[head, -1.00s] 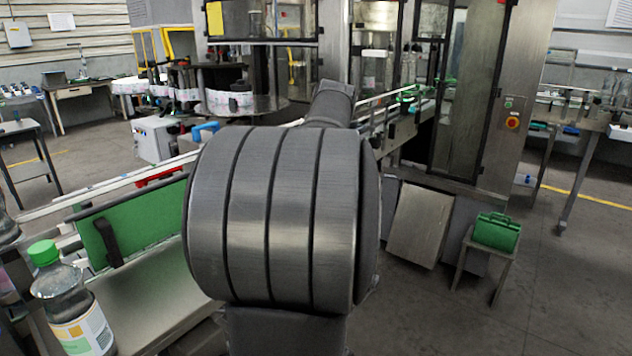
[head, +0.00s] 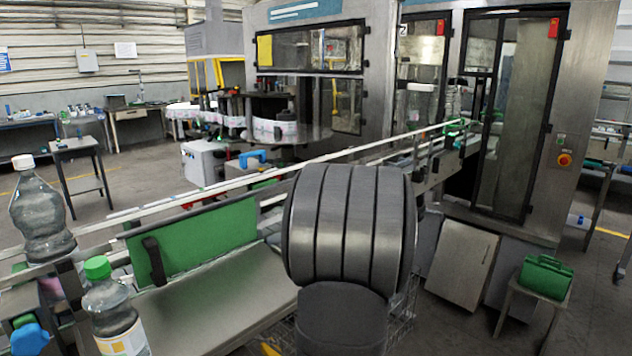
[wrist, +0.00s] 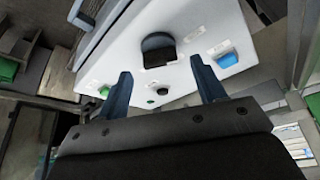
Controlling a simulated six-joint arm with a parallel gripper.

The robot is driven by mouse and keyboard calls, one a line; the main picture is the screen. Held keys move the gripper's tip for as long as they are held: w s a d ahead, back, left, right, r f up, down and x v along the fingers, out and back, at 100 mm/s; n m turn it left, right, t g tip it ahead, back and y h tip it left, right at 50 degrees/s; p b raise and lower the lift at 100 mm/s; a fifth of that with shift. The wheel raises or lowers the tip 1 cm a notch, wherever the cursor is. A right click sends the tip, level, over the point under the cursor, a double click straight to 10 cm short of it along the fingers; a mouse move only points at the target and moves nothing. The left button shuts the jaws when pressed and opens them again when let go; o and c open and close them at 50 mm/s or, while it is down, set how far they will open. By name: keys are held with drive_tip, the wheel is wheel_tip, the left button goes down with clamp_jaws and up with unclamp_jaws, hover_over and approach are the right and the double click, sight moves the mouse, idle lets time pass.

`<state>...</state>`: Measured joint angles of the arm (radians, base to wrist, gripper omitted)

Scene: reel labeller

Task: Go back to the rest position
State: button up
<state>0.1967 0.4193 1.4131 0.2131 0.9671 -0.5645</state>
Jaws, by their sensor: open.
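My gripper (wrist: 160,74) shows in the wrist view with its two dark fingers well apart and nothing between them. Beyond the fingers is a white control panel (wrist: 188,74) with a black knob, a blue button (wrist: 227,58) and a small green button (wrist: 104,91). The fingers overlap the panel in the picture; I cannot tell how far off it is. In the head view my own thick grey arm fills the lower middle, and my gripper is hidden behind it.
In the head view a conveyor with a green panel (head: 196,240) runs at left. A green-capped bottle (head: 113,315) and a white-capped bottle (head: 40,215) stand at the left edge. A green case (head: 545,276) sits on a stool at right. Open floor lies far left.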

drive_tip(key=shift+x, duration=1.35)
drive_tip(key=v, duration=1.8)
drive_tip(key=x, duration=1.7)
drive_tip(key=shift+w+f, duration=0.1)
drive_tip(key=shift+f, duration=0.25)
drive_tip(key=shift+w+a+f, duration=0.1)
drive_tip(key=shift+w+f, duration=0.05)
drive_tip(key=shift+f, duration=0.05)
drive_tip(key=shift+r+m, duration=0.1)
drive_tip(key=shift+m, duration=0.3)
drive_tip(key=shift+a+m+h, duration=0.1)
drive_tip(key=shift+m+h, duration=0.5)
drive_tip(key=shift+m, duration=0.75)
drive_tip(key=shift+a+m+h, duration=0.1)
drive_tip(key=shift+m+h, duration=0.5)
drive_tip(key=shift+m, duration=0.75)
drive_tip(key=shift+a+m+g+h, duration=0.1)
drive_tip(key=shift+m+g+h, duration=0.3)
drive_tip(key=shift+m, duration=1.1)
drive_tip(key=shift+a+m+g+h, duration=0.1)
drive_tip(key=shift+m+h, duration=0.5)
drive_tip(key=shift+m, duration=0.9)
drive_tip(key=shift+v, duration=0.9)
